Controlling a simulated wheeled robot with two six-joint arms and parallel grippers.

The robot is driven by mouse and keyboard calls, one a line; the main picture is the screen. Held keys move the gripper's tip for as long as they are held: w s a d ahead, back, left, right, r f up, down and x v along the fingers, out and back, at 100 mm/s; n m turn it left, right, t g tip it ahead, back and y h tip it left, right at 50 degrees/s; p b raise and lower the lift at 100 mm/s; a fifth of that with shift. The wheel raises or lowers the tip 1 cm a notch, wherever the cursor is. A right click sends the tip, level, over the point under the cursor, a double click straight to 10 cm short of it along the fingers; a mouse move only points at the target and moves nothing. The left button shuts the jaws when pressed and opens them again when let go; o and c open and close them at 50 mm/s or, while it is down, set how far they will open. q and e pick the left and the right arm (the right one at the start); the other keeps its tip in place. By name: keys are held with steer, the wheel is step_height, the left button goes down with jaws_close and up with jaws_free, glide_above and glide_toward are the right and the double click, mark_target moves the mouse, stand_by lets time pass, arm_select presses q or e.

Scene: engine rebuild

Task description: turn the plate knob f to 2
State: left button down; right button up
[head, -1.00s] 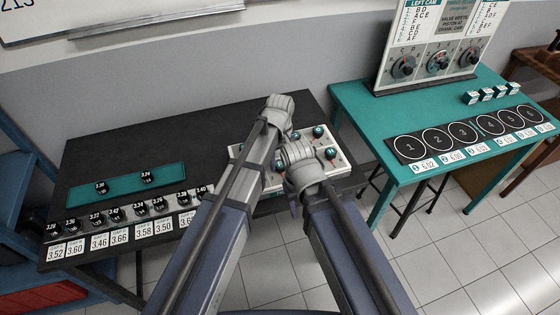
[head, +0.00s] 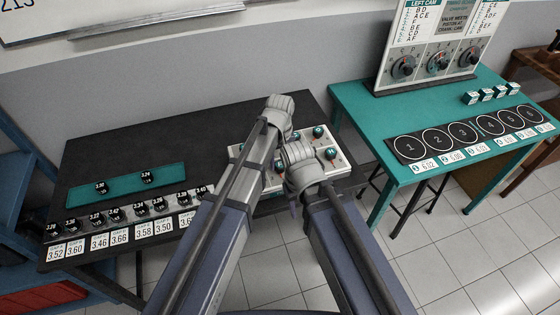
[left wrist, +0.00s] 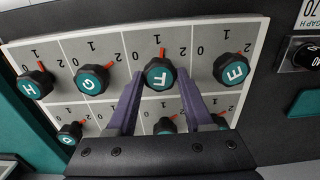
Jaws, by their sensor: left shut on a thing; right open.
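The knob plate (head: 345,163) lies on the black table, partly hidden under my arms in the head view. In the left wrist view, plate knob f (left wrist: 160,74) is a dark knob with a teal cap marked F. Its red pointer points up at the 1 mark; 0 is to the left and 2 to the right. My left gripper (left wrist: 160,88) has its two purple fingers shut on the sides of this knob. In the head view, its wrist (head: 280,112) hides the fingers.
Knobs H (left wrist: 35,84), G (left wrist: 91,80) and E (left wrist: 231,69) stand close beside the held knob, with another row below. Black numbered parts stand on the table, some on a teal strip (head: 122,187). A teal table (head: 368,128) is at the right.

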mark_target(280, 164)
arm_select(q)
steer(key=m, duration=0.4)
steer(key=shift+m, duration=2.8)
steer(key=shift+c, duration=1.5)
jaws_free()
steer(key=shift+r, duration=0.1)
step_height(280, 164, up, 8)
steer(key=p, duration=0.8)
steer(key=shift+f, duration=0.2)
